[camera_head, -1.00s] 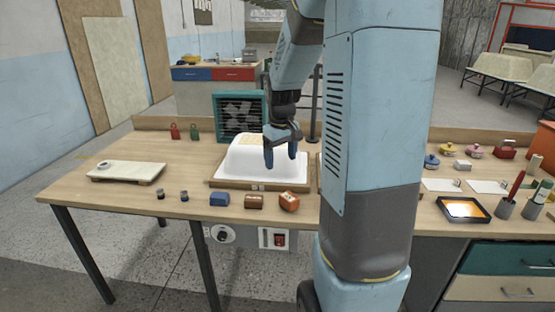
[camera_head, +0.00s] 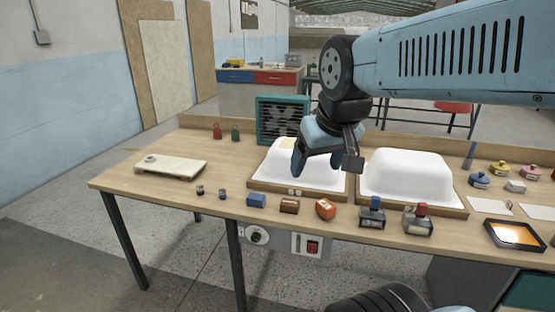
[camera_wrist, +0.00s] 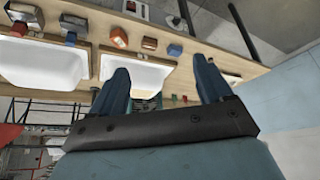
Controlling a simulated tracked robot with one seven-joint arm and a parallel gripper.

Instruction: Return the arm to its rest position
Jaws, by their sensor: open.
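My gripper (camera_head: 322,166) is open and empty. In the head view it hangs in front of the left white bathtub shell (camera_head: 318,174), with its fingers pointing down and left; I cannot tell the exact gap between them and the shell. In the wrist view my two fingers (camera_wrist: 163,82) stand wide apart with nothing between them. My blue arm reaches in from the right of the head view, above the right white bathtub shell (camera_head: 405,175). The shells also show in the wrist view, at the left (camera_wrist: 35,68) and just behind the left finger (camera_wrist: 150,75).
Blue (camera_head: 256,201), brown (camera_head: 289,206) and orange (camera_head: 325,209) blocks line the table's (camera_head: 220,160) front. Two stamp-like tools (camera_head: 372,213) stand right of them. A teal fan box (camera_head: 283,119) stands behind the left shell.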

